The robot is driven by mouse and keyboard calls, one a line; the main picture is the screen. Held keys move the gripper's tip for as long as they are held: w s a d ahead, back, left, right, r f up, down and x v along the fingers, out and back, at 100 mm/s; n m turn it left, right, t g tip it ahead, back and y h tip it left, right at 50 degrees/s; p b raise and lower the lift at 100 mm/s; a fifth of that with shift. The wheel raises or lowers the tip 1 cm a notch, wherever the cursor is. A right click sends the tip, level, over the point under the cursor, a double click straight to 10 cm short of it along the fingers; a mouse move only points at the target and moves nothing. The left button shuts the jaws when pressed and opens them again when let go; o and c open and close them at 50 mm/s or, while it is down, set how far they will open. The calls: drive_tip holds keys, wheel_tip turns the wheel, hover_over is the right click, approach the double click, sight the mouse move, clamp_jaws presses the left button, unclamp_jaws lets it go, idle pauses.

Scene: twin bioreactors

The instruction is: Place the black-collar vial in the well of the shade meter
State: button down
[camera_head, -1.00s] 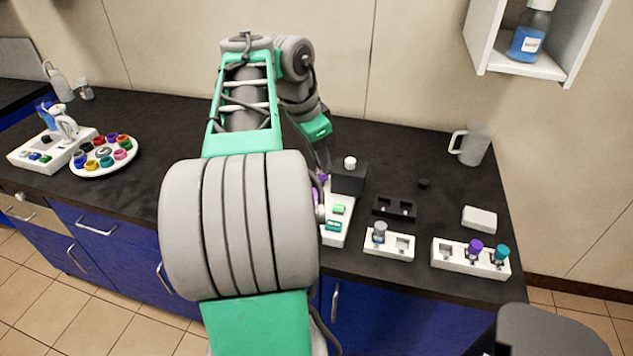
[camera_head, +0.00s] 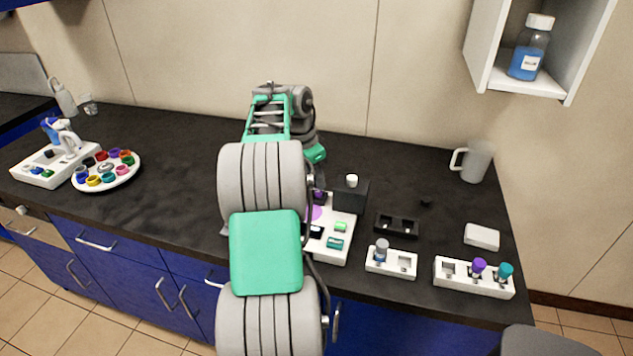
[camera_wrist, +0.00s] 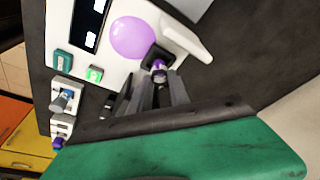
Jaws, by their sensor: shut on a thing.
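The shade meter is a white panel (camera_head: 338,252) with a purple disc (camera_wrist: 131,38), a black screen (camera_wrist: 88,22) and green and teal buttons. A black square (camera_wrist: 150,51), seemingly its well, lies beside the disc in the wrist view. My gripper (camera_wrist: 160,82) is shut on a small vial (camera_wrist: 159,67) with a purple part showing between the fingertips. The vial is at or just over the black square; I cannot tell whether it is inside. Its collar is not clear. In the head view my arm hides most of the gripper and part of the meter.
A black block (camera_head: 350,198) with a white knob stands right of the meter. Further right are a black two-hole holder (camera_head: 397,228), a white rack (camera_head: 404,264) with a grey-capped vial and another (camera_head: 452,282) with purple and teal caps. A round paint tray (camera_head: 133,171) sits far left.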

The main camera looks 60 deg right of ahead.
drive_tip(key=shift+f, duration=0.6)
drive_tip(key=c, duration=1.2)
unclamp_jaws()
drive_tip(key=shift+c, duration=0.2)
drive_tip(key=p+v, duration=0.5)
drive_tip(key=v, duration=0.7)
drive_tip(key=w+a+r+n+t+h, duration=0.1)
drive_tip(key=w+a+r+n, duration=0.1)
drive_tip(key=w+a+n, duration=0.95)
drive_tip(key=w+a+n+t, duration=0.1)
drive_tip(key=w+a+t, duration=0.1)
drive_tip(key=a, duration=1.1)
drive_tip(key=s+a+f+n+y, duration=0.1)
drive_tip(key=s+a+f+n, duration=0.1)
drive_tip(key=a, duration=0.7)
drive_tip(key=s+a+f+n+t+y, duration=0.1)
drive_tip(key=s+a+f+n, duration=0.1)
drive_tip(key=a+n, duration=0.4)
drive_tip(key=s+a+f+n+t+y, duration=0.1)
drive_tip(key=a+f+n, duration=0.3)
drive_tip(key=a, duration=0.7)
drive_tip(key=shift+s+a+f+n, duration=0.3)
drive_tip(key=shift+s+a+n, duration=0.1)
drive_tip(key=shift+s+n, duration=0.25)
